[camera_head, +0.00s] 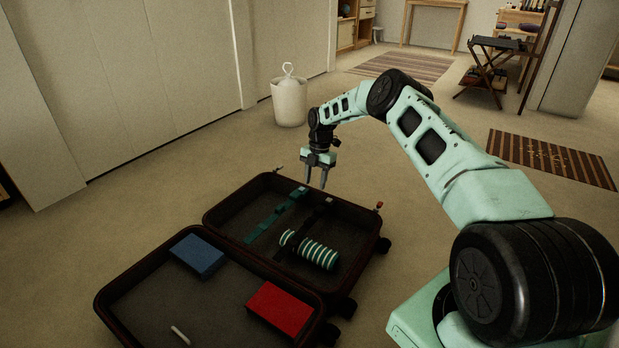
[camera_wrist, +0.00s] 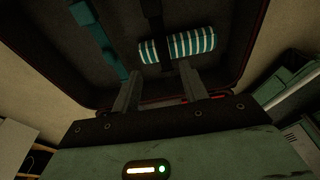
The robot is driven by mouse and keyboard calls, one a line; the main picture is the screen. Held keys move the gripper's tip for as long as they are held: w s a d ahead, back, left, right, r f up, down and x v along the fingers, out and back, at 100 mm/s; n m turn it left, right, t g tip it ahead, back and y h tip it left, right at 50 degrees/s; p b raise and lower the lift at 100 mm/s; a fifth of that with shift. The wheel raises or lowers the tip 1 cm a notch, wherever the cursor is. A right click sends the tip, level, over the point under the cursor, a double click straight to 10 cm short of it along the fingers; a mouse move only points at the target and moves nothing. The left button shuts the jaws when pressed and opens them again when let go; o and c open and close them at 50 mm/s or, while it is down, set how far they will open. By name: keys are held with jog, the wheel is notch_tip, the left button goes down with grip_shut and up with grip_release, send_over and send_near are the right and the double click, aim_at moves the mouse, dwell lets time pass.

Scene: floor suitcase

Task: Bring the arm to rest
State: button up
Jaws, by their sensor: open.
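My gripper (camera_head: 316,178) is open and empty. It points down above the far half of the open suitcase (camera_head: 222,217), near its far right edge. My arm reaches out from the lower right and bends down at the wrist. In the wrist view the two fingers of my gripper (camera_wrist: 160,88) are spread apart with nothing between them. The suitcase (camera_wrist: 222,75) fills the upper part of that view. A green-and-white striped roll (camera_head: 318,254) lies in the far half beside dark straps; it also shows in the wrist view (camera_wrist: 190,44).
A blue box (camera_head: 197,256), a red box (camera_head: 280,308) and a small white stick (camera_head: 180,335) lie in the near half. A teal strap (camera_head: 270,222) lies in the far half. A white bin (camera_head: 289,101) stands behind. Floor left of the suitcase is clear.

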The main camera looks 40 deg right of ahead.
jog(key=shift+a, duration=0.1)
jog(key=a+r+m+p, duration=0.2)
jog(key=a+r, duration=1.1)
jog(key=a, duration=0.4)
jog(key=s+a+r+m+p, duration=0.2)
jog(key=s+a+r, duration=0.75)
jog(key=a, duration=0.35)
jog(key=s+a+r+m+h+p, duration=0.1)
jog(key=s+a+r+m, duration=0.3)
jog(key=s, duration=0.5)
jog(key=s+a+r+m+p, duration=0.1)
jog(key=s+a+r, duration=0.35)
jog(key=s, duration=0.45)
jog(key=s+d+r+m+p, duration=0.2)
jog(key=s+m, duration=0.4)
jog(key=s, duration=1.2)
notch_tip(320, 180, up, 38)
jog(key=p, duration=3.7)
jog(key=shift+w+t+p, duration=0.15)
jog(key=shift+t+p, duration=0.25)
